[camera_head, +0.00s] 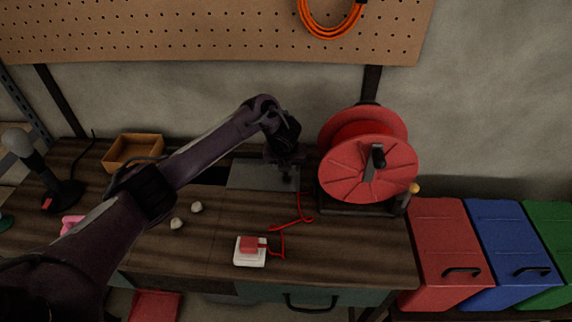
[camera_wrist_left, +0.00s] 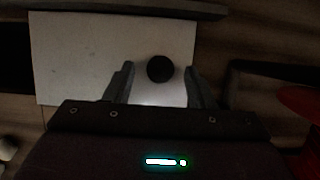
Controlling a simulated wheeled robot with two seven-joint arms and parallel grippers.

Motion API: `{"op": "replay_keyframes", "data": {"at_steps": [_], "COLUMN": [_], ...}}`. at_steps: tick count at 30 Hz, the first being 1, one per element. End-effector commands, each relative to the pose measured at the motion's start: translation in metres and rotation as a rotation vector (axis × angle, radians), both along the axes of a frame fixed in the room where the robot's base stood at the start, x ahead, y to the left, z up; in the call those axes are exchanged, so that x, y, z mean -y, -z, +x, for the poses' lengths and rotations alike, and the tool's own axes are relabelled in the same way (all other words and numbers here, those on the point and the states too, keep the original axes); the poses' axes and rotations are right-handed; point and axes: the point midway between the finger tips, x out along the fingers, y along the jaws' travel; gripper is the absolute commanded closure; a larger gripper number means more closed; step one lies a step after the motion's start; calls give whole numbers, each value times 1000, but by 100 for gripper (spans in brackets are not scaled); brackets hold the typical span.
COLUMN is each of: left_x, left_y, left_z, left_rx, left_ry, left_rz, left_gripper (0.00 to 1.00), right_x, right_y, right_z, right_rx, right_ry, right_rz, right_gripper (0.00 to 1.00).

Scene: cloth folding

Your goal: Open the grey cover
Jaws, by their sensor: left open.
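The grey cover (camera_head: 245,177) is a flat panel on the workbench, left of the red reel. In the left wrist view the cover (camera_wrist_left: 85,55) looks pale, with a dark round knob or hole (camera_wrist_left: 160,69) near its right side. My left gripper (camera_head: 286,168) reaches down over the right part of the cover. In the left wrist view my left gripper (camera_wrist_left: 159,72) is open, with one finger on each side of the dark round part. I cannot tell whether the fingers touch it. My right gripper is not in view.
A large red cable reel (camera_head: 367,170) stands close right of the gripper. A red cable (camera_head: 303,214) runs to a white box with a red button (camera_head: 250,250). A wooden tray (camera_head: 133,152), a microphone (camera_head: 18,142) and small white lumps (camera_head: 176,223) lie left.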

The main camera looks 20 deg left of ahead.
Motion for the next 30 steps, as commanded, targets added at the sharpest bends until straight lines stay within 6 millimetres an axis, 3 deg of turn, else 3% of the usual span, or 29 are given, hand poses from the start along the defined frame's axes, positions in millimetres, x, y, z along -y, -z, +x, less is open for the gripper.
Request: {"op": "replay_keyframes", "data": {"at_steps": [13,30], "left_x": [6,7], "left_y": [-64,-70], "left_z": [-24,-27], "left_rx": [4,2], "left_ry": [0,-1], "left_rz": [0,0], "left_gripper": [50,50], "right_x": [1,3], "right_y": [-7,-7], "right_z": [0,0], "right_rx": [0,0], "right_ry": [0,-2], "right_rz": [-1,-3], "right_gripper": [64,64]}}
